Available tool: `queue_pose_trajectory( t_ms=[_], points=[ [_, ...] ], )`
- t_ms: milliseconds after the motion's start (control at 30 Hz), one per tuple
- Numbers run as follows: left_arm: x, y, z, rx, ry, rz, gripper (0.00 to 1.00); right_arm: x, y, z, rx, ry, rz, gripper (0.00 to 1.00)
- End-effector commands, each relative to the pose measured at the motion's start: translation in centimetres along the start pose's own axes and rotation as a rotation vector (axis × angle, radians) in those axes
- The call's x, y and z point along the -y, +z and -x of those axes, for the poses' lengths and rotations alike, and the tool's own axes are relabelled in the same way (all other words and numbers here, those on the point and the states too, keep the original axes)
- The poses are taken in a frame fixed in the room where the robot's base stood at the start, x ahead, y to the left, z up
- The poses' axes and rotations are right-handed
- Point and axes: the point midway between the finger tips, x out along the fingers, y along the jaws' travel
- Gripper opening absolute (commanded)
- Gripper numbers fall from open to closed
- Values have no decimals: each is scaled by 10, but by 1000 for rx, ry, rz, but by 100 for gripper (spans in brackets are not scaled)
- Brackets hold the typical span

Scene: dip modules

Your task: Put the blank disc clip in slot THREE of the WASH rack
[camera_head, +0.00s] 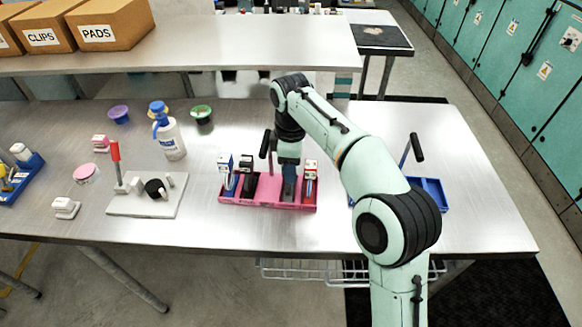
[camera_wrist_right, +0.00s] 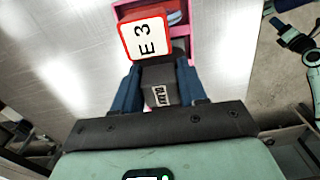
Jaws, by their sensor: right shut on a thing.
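A pink rack (camera_head: 236,203) stands on the steel bench in the head view, with a black-gripped handle. It holds a blue clip (camera_head: 226,172), a black clip (camera_head: 247,176) and a red clip (camera_head: 310,172). My right gripper (camera_head: 289,188) points down over the rack, just left of the red clip. Whether the held clip is seated in the slot is hidden. My left gripper is not in view.
A blue rack (camera_head: 432,188) with a tall handle is partly behind my right arm. A white stand with a red lever (camera_head: 140,199), a bottle (camera_head: 170,140) and purple (camera_head: 119,113) and green (camera_head: 201,113) bowls stand left. The bench front edge is clear.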

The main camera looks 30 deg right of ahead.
Motion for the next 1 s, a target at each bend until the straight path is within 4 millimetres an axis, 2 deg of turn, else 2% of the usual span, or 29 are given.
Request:
queue_pose_trajectory(
  t_ms=[267, 300, 367, 733, 867, 1000],
  points=[
    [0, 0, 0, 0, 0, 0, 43, 0, 0, -2, -1, 1, 0, 0],
    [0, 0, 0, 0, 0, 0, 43, 0, 0, -2, -1, 1, 0, 48],
    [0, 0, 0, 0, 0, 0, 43, 0, 0, -1, -1, 1, 0, 67],
    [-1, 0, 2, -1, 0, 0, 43, 0, 0, 4, -2, 2, 0, 67],
    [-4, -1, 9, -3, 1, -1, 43, -1, -1, 22, -3, 3, 0, 67],
    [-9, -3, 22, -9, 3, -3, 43, -1, -1, 54, -5, 4, 1, 67]
  ],
)
